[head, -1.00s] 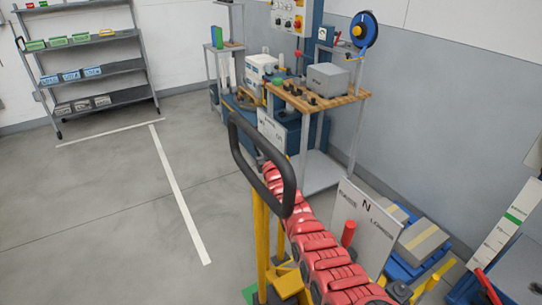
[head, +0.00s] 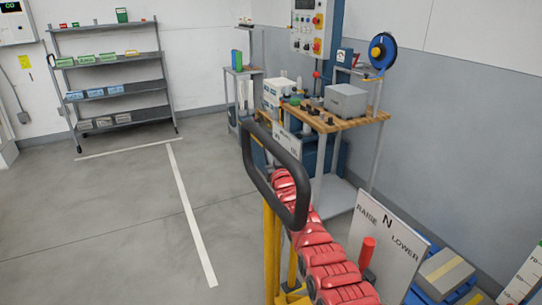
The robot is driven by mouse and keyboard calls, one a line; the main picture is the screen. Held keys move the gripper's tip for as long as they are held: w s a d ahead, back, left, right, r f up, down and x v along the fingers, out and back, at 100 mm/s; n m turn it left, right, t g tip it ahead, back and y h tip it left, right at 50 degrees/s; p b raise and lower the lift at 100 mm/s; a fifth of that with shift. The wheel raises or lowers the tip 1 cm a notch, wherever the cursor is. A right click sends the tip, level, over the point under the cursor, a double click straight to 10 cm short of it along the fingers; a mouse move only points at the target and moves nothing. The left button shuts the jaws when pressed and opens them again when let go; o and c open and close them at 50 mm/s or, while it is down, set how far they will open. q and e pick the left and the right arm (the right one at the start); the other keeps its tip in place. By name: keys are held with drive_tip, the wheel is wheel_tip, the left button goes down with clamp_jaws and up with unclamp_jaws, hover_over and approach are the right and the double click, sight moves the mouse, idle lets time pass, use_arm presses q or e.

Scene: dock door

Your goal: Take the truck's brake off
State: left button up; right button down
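The truck shows its black loop handle (head: 303,205) on a yellow upright (head: 271,250). A red lever (head: 367,252) stands in front of a white board (head: 388,240) marked RAISE, N and LOWER. A second white board (head: 289,147) with partly hidden lettering shows behind the handle. No part can be clearly picked out as the brake. A red segmented form, which may be an arm of mine, runs from the bottom up to just behind the handle; no gripper fingers show at its end. Neither gripper can be made out.
A workbench (head: 352,123) with a grey box (head: 345,100) stands behind the truck, near the wall. Blue pallets with a grey carton (head: 446,274) lie at the lower right. A shelf rack (head: 118,88) stands at the back left. The floor (head: 95,215) on the left is clear.

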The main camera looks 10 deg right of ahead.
drive_tip(key=shift+f, duration=0.1)
drive_tip(key=shift+s+f+p, duration=0.3)
drive_tip(key=shift+s+f, duration=0.05)
drive_tip(key=shift+s, duration=0.3)
drive_tip(key=s+d+f+p, duration=0.1)
drive_tip(key=s+d+p, duration=0.1)
drive_tip(key=s+p, duration=1.3)
drive_tip(key=shift+s+d+p, duration=0.3)
drive_tip(key=shift+s+p, duration=0.1)
drive_tip(key=shift+p, duration=0.1)
